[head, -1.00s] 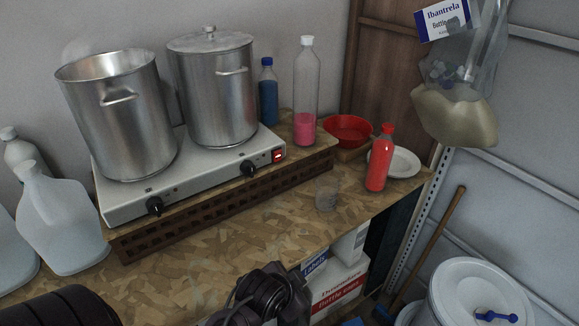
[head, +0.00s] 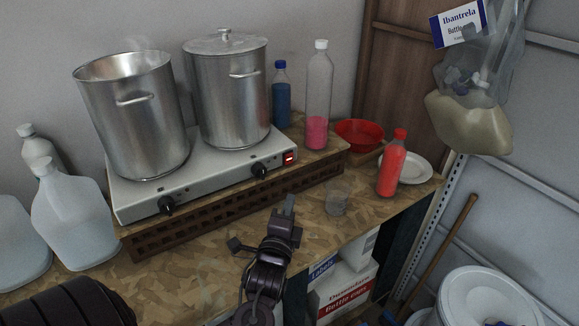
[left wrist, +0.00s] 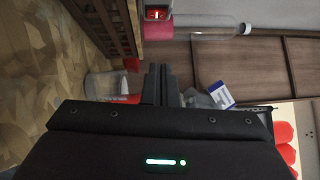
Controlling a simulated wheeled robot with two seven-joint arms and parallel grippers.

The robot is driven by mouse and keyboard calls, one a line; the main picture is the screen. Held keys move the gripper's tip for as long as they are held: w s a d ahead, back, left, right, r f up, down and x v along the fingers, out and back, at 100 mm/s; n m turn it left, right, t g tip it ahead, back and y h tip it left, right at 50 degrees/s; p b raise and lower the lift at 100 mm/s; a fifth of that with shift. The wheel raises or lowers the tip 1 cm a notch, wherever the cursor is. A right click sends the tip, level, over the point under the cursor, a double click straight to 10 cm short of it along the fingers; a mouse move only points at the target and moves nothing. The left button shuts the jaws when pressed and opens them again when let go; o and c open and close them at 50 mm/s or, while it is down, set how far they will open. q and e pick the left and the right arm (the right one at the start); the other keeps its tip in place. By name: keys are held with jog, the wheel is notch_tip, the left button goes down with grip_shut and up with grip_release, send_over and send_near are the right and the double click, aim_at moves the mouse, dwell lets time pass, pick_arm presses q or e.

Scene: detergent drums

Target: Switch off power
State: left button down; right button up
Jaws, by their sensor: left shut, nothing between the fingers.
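A white two-burner hot plate (head: 215,176) stands on a brown perforated riser on the bench. Its red power switch (head: 289,158) is at the right end of the front face and looks lit. The switch also shows in the left wrist view (left wrist: 157,14) at the top. Two black knobs are on the same face, the left knob (head: 167,205) and the right knob (head: 260,171). My left gripper (head: 289,203) is shut and empty, in front of and below the switch, apart from it. In the left wrist view its fingers (left wrist: 159,80) are together. My right gripper is not in view.
An open steaming pot (head: 133,115) and a lidded pot (head: 229,95) stand on the burners. A clear beaker (head: 337,198) stands right of my left gripper. A red bottle (head: 391,165), red bowl (head: 359,134) and pink-filled bottle (head: 318,100) are further right. White jugs (head: 72,220) stand left.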

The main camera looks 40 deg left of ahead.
pick_arm(q)
jog(key=shift+w, duration=0.1)
jog(key=p, duration=0.4)
send_near(293, 156)
jog(key=w+d, duration=0.1)
jog(key=w, duration=0.3)
jog(key=a, duration=0.1)
jog(key=a+p, duration=0.1)
jog(key=w+a, duration=0.1)
jog(key=shift+a+r+p, duration=0.1)
jog(key=shift+r+p, duration=0.2)
jog(key=shift+w, duration=0.1)
